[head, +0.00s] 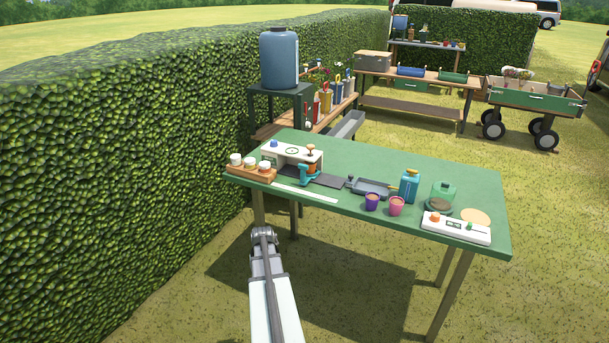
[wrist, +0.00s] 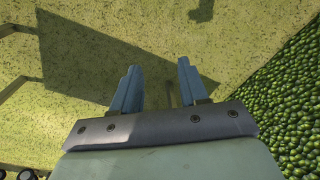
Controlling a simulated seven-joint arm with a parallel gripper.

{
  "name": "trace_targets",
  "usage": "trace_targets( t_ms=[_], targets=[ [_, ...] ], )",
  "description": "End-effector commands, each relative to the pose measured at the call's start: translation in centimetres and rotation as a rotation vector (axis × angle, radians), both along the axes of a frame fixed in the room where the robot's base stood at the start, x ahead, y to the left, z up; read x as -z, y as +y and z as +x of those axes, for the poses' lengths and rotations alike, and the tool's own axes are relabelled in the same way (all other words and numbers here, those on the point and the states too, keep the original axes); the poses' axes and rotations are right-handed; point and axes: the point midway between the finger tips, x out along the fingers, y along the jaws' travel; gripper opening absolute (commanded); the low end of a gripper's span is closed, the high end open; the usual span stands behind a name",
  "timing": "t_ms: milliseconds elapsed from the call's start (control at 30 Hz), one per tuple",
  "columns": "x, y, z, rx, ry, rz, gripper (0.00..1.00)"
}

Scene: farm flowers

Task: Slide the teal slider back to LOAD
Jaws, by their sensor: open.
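A small teal part (head: 304,175), which looks like the teal slider, sits at the front of a white press-like device (head: 276,152) at the left of the green table. A dark strip (head: 330,181) runs to the right from it. LOAD lettering is too small to make out. My gripper (wrist: 158,66) is open and empty in the wrist view, with grass and the table's shadow beneath it. The slider is not in the wrist view. In the head view my arm is in front of the table's near edge, and its fingers cannot be made out.
The green table (head: 400,175) also holds a wooden tray (head: 262,175) of white-topped jars, a grey pan (head: 370,187), a purple cup (head: 372,202), a pink cup (head: 396,206), a teal bottle (head: 410,187) and a white control panel (head: 456,228). A hedge (head: 120,150) stands at left.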

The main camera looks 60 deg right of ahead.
Motion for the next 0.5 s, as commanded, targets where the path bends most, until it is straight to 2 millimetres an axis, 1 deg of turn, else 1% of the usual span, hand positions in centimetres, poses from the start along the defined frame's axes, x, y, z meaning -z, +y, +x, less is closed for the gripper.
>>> trace_targets(
  t_ms=[33, 67, 100, 167, 200, 267, 300, 367, 400, 467, 500],
  targets=[
    [-1.4, -2.9, 0.0, 0.03, -0.019, -0.017, 0.44],
    [-2.3, -4.2, -0.1, 0.045, -0.029, -0.026, 0.44],
    [-3.4, -6.0, -0.3, 0.064, -0.043, -0.037, 0.44],
    [-5.3, -8.7, -0.7, 0.094, -0.063, -0.055, 0.44],
    [-6.5, -10.5, -1.1, 0.113, -0.075, -0.067, 0.44],
    [-8.4, -13.1, -1.6, 0.136, -0.094, -0.084, 0.44],
    [-9.8, -14.8, -2.0, 0.15, -0.107, -0.096, 0.44],
    [-11.9, -17.3, -2.6, 0.168, -0.125, -0.112, 0.44],
    [-13.3, -18.9, -3.2, 0.18, -0.137, -0.123, 0.44],
    [-15.5, -21.3, -3.9, 0.191, -0.153, -0.14, 0.44],
    [-17.1, -22.9, -4.4, 0.197, -0.165, -0.151, 0.44]
  ],
)
